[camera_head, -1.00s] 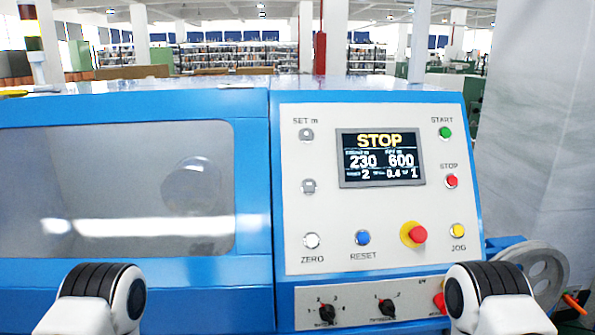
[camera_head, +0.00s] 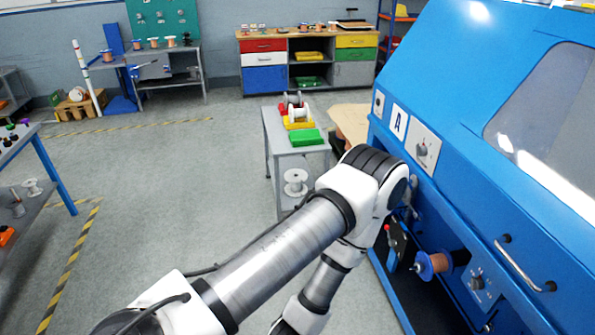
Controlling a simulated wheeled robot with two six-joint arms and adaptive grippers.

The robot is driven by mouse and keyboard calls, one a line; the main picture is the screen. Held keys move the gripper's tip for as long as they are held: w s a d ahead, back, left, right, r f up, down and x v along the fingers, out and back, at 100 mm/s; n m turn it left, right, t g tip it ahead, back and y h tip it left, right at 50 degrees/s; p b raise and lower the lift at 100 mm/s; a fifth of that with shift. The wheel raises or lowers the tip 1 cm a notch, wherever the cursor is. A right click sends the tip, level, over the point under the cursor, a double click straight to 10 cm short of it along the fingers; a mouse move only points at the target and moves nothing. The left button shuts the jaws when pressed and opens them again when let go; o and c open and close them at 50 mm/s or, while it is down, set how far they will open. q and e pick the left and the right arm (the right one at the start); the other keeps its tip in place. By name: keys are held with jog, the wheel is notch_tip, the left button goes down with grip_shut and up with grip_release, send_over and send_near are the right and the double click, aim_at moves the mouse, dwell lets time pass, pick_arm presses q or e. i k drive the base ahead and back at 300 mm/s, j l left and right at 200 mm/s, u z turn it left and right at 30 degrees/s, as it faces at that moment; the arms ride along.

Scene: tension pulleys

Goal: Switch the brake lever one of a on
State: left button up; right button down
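The blue machine (camera_head: 445,85) fills the right side of the head view, with a plate marked A (camera_head: 398,122) on its side. Beside the plate is a light panel with a dark rotary knob (camera_head: 421,149). Lower down, a dark bracket with a small red tip (camera_head: 387,228) stands near a spool of copper wire (camera_head: 436,264). I cannot tell for sure whether this red-tipped part is the brake lever; my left arm partly covers this area. My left arm reaches in from the bottom left and bends down in front of the machine's side. Neither gripper is visible.
A small grey table (camera_head: 282,140) with green, yellow and red bins stands behind my arm, with a white spool (camera_head: 295,181) on its lower shelf. A metal handle (camera_head: 520,265) sticks out of the machine. The floor on the left is open, with a workbench at the edge.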

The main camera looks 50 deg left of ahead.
aim_at(392, 243)
jog(key=u, duration=0.8)
jog(key=i+j+z, duration=0.1)
jog(key=i+j, duration=0.35)
jog(key=j, duration=0.3)
jog(key=i+j+z, duration=0.15)
jog(key=j, duration=0.25)
jog(key=i+j+z, duration=0.1)
jog(key=i+j, duration=0.2)
jog(key=j, duration=0.15)
jog(key=i+j+z, duration=0.1)
jog(key=j, duration=0.3)
jog(key=i+j, duration=0.25)
jog(key=j, duration=0.2)
jog(key=i+j+z, duration=0.15)
jog(key=j, duration=0.3)
jog(key=i+j+z, duration=0.1)
jog(key=j, duration=0.35)
jog(key=i, duration=0.05)
